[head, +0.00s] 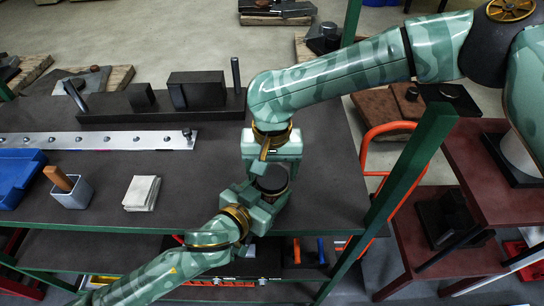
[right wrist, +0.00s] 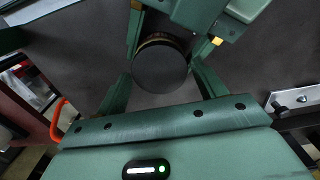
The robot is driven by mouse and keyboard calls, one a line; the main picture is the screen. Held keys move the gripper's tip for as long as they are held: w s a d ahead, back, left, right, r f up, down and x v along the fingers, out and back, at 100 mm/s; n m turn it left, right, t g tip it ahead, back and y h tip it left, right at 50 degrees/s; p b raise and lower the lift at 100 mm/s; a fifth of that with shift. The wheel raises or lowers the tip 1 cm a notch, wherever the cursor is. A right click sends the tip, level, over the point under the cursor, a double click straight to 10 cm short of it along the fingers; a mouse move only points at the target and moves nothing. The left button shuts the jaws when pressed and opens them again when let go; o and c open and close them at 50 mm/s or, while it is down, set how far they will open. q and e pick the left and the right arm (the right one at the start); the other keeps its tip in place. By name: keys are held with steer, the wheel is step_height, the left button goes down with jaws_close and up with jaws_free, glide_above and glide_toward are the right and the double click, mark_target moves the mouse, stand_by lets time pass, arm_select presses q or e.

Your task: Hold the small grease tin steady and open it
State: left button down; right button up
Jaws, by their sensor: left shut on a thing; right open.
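The small grease tin (head: 273,180) is round, with a dark flat top and a thin brass-coloured band under it. My left gripper (head: 268,190) is shut on the tin from the near side, above the table. My right gripper (head: 268,168) reaches in from the far side, open. In the right wrist view the tin's dark top (right wrist: 160,69) lies between my right gripper's parted fingers (right wrist: 163,82); I cannot tell whether they touch it. My left gripper's jaws show at the top of that view and hide part of the tin's side.
Dark blocks (head: 198,92) stand behind. A green post (head: 400,190) rises at the right.

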steer(key=shift+f, duration=0.3)
steer(key=shift+c, duration=0.3)
steer(key=c, duration=0.7)
steer(key=n, duration=0.3)
steer(key=shift+c, duration=0.2)
steer(key=o, duration=1.1)
